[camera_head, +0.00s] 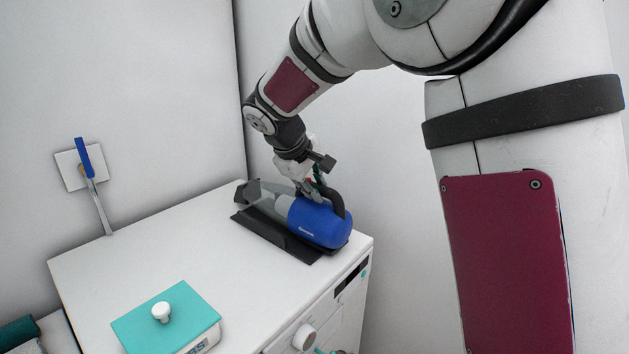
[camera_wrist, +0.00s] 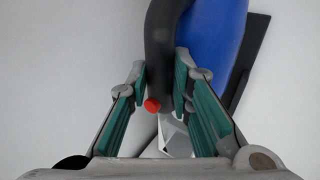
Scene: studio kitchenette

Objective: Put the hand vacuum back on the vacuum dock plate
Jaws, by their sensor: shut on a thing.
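The hand vacuum (camera_head: 318,224) has a blue body, a grey translucent nozzle end and a black handle. It lies over the black vacuum dock plate (camera_head: 294,246) on the white top, its nozzle pointing to the back left. Whether it rests fully on the plate or slightly above it, I cannot tell. My gripper (camera_head: 314,188) is shut on the vacuum's black handle from above. In the wrist view, my gripper's green-padded fingers (camera_wrist: 165,92) stand on both sides of the handle, with a red button beside them. The blue body (camera_wrist: 213,35) and the dark plate edge (camera_wrist: 252,52) show at the right.
A teal-topped scale (camera_head: 184,300) with a white knob-like piece (camera_head: 161,312) stands at the front of the white appliance top (camera_head: 150,250). A blue-handled tool (camera_head: 88,165) stands against a square wall plate at the left. The middle of the top is clear.

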